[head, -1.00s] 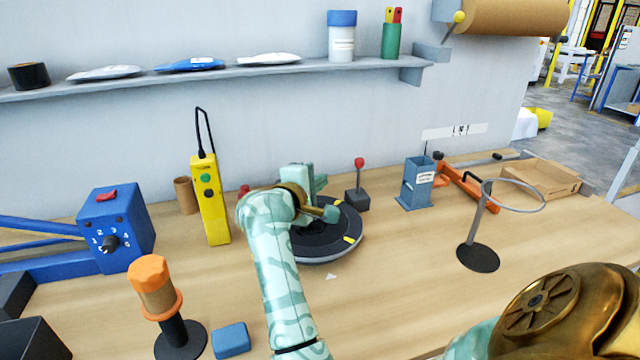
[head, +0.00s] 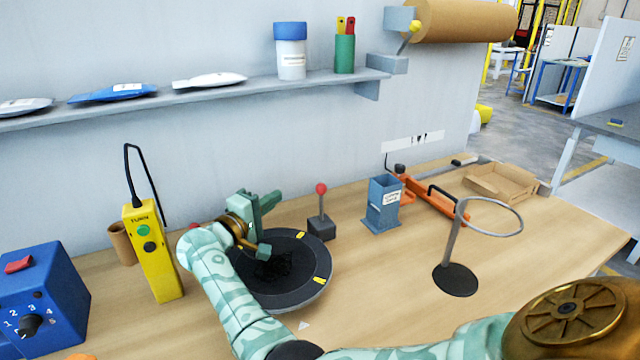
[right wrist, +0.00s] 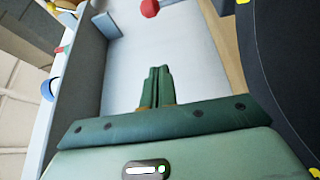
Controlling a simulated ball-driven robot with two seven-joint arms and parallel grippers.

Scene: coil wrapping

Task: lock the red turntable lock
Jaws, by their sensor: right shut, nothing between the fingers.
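The lock appears to be an upright lever with a red knob (head: 321,188) on a small dark base, just right of the black turntable (head: 318,285). A red knob also shows at the top edge of the right wrist view (right wrist: 150,8). My right gripper (head: 272,201) is above the back left part of the turntable, left of the lever and apart from it. Its green fingers (right wrist: 156,87) are shut with nothing between them. A second small red thing (head: 193,226) is mostly hidden behind my right arm. My left gripper is out of view.
A yellow pendant (head: 152,255) and a blue control box (head: 45,300) stand left. A blue-grey holder (head: 383,205), an orange tool (head: 432,200) and a ring stand (head: 456,279) stand right. A shelf (head: 200,98) runs along the wall above. The front middle table is clear.

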